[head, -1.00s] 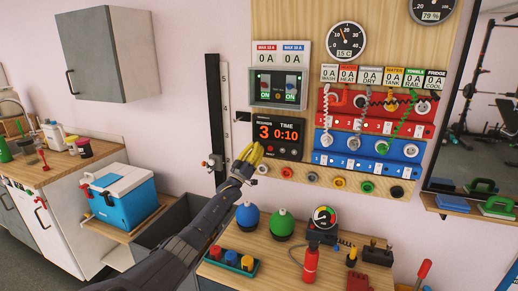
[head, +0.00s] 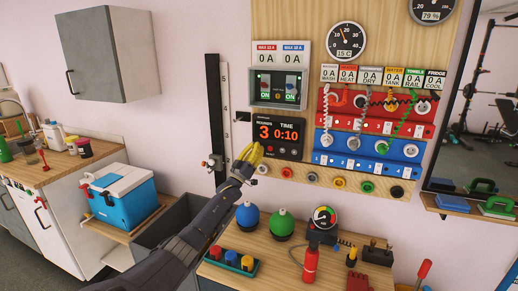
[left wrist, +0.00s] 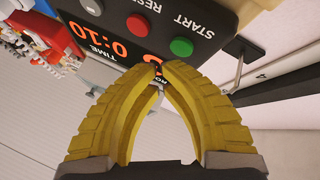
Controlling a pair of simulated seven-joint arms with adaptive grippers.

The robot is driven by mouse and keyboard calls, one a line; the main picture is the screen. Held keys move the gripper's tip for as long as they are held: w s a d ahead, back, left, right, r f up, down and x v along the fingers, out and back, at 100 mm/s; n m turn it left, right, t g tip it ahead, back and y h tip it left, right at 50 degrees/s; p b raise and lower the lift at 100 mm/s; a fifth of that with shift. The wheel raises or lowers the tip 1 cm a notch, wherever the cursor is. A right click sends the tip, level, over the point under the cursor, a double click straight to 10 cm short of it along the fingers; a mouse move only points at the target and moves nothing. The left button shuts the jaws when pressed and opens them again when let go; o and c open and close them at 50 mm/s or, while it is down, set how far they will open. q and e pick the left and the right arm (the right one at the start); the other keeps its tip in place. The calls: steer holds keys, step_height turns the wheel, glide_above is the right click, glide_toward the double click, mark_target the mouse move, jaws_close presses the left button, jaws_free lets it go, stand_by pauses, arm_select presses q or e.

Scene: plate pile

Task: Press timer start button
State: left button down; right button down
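The black timer (head: 279,133) hangs on the wooden wall panel and reads 3 rounds and 0:10. In the left wrist view the timer (left wrist: 105,58) appears upside down. Its green button (left wrist: 181,47) is beside the word START, and its red button (left wrist: 138,24) is beside RESET. My left gripper (head: 252,152) has yellow fingers and is at the timer's lower left. In the left wrist view the gripper's tips (left wrist: 160,70) meet with nothing between them. They overlap the red rounds digit, a little below and left of the green button in that picture. Contact with the timer cannot be told. My right gripper is out of view.
A switch box (head: 279,88) is above the timer, and a row of coloured knobs (head: 340,183) is below. A vertical black rail (head: 214,115) is at the left.

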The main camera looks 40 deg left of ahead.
arm_select(q)
steer(key=shift+w, duration=0.15)
steer(key=shift+w+a, duration=0.1)
steer(key=shift+w, duration=0.2)
steer(key=shift+w+a, duration=0.1)
steer(key=shift+w, duration=0.25)
stand_by(1.1)
steer(key=shift+s, duration=0.15)
steer(key=shift+s+d, duration=0.2)
steer(key=shift+s, duration=0.4)
stand_by(0.3)
steer(key=shift+s+d, duration=0.25)
steer(key=shift+s, duration=0.55)
steer(key=shift+s+d, duration=0.2)
steer(key=shift+s, duration=0.65)
steer(key=shift+s+d, duration=0.25)
steer(key=shift+s, duration=0.55)
